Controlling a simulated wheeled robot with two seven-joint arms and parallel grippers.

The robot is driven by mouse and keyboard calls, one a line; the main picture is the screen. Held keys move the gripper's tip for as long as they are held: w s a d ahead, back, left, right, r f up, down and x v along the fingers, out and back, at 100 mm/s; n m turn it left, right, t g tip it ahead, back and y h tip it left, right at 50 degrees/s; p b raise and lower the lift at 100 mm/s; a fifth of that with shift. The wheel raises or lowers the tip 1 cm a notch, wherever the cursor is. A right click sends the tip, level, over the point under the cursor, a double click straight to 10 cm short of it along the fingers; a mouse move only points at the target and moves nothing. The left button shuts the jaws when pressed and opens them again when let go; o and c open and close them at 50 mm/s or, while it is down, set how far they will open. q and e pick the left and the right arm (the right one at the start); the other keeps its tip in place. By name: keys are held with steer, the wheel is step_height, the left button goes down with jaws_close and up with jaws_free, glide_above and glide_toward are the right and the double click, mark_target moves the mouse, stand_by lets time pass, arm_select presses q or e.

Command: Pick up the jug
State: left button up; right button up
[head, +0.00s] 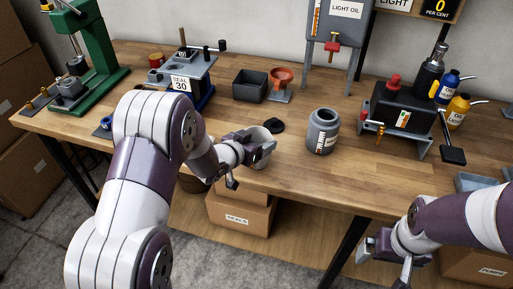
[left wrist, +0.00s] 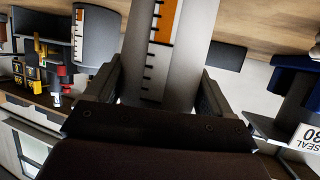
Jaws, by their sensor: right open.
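The jug (head: 262,150) is a pale grey vessel near the front of the workbench, partly hidden by my left gripper (head: 243,148) in the head view. In the left wrist view the jug (left wrist: 170,55) fills the space between the fingers of my left gripper (left wrist: 160,95). Its side shows black scale marks and an orange band. The fingers appear to press on both sides of it. I cannot tell whether its base touches the bench. My right gripper (head: 383,258) is open and empty, in front of the bench at the right.
A grey jar with a scale (head: 322,132) stands right of the jug on the workbench (head: 225,112). A small black lid (head: 273,126) lies behind the jug.

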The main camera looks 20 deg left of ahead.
arm_select(q)
steer(key=c, duration=0.5)
steer(key=shift+r, duration=0.25)
step_height(320, 180, up, 4)
steer(key=shift+d, duration=0.1)
steer(key=s+d+r+b, duration=0.1)
steer(key=s+d+r, duration=0.5)
steer(key=d, duration=0.3)
steer(key=shift+s+r, duration=0.25)
steer(key=shift+s, duration=0.35)
